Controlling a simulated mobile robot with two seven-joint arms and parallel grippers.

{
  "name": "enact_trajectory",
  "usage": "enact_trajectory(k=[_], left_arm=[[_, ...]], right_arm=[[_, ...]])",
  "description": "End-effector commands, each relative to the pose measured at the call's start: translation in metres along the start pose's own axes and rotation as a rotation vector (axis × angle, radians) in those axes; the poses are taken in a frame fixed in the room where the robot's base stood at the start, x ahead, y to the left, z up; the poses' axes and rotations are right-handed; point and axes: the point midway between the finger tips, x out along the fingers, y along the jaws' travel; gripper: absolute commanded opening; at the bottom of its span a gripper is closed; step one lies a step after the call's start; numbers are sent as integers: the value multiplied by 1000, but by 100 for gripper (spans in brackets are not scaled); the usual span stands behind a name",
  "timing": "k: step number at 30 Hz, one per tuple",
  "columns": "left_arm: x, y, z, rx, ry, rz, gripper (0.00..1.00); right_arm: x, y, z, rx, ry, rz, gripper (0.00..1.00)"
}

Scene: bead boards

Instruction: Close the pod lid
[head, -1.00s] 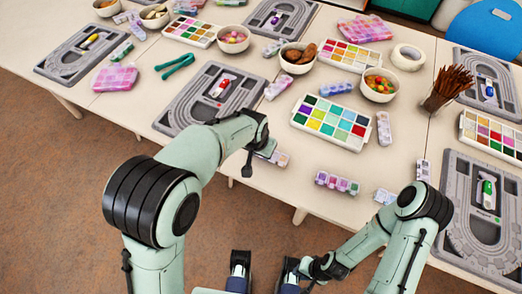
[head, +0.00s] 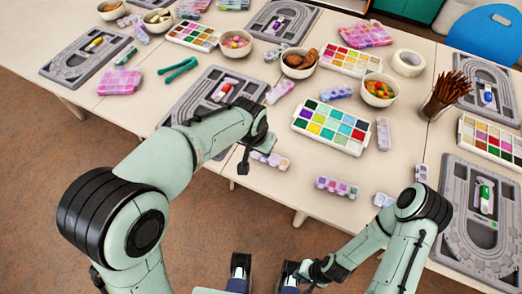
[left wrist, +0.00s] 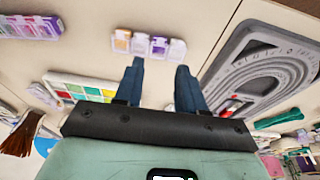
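A pod strip (left wrist: 150,45) with orange and purple compartments lies just beyond my left fingertips in the left wrist view. Its right-end compartment looks pale; I cannot tell how its lid stands. The strip (head: 272,160) shows in the head view beside my left wrist, partly hidden. My left gripper (left wrist: 160,66) is open and empty, its fingers apart short of the strip. A second, purple pod strip (head: 337,187) lies near the table's front edge and at upper left in the wrist view (left wrist: 28,27). My right gripper (head: 265,270) is low at the front, off the table, fingers apart.
A paint palette (head: 332,126) lies behind the strips. A grey track board (head: 196,108) is partly behind my left arm; another (head: 458,215) is at right. Bowls and a brush cup (head: 436,108) stand farther back. The table between the purple strip and palette is mostly clear.

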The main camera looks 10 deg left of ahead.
Motion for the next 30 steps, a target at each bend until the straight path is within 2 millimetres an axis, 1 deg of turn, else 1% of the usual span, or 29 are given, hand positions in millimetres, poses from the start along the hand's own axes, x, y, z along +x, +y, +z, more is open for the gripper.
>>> enact_trajectory(k=[1,3,6,9,15,30], left_arm=[[-15,1,-1,2,5,3,39],[-28,0,-1,0,4,3,39],[-44,0,-1,0,4,2,39],[-54,0,-1,1,2,1,39],[-60,0,0,-1,-1,0,39],[-60,0,0,0,0,0,39]], right_arm=[[-4,-1,1,1,-3,1,24],[-5,-1,2,1,-6,2,24],[-7,-1,3,2,-10,3,24],[-9,-2,4,2,-10,3,24],[-9,-2,4,2,-12,3,24],[-9,-2,4,2,-12,3,24]])
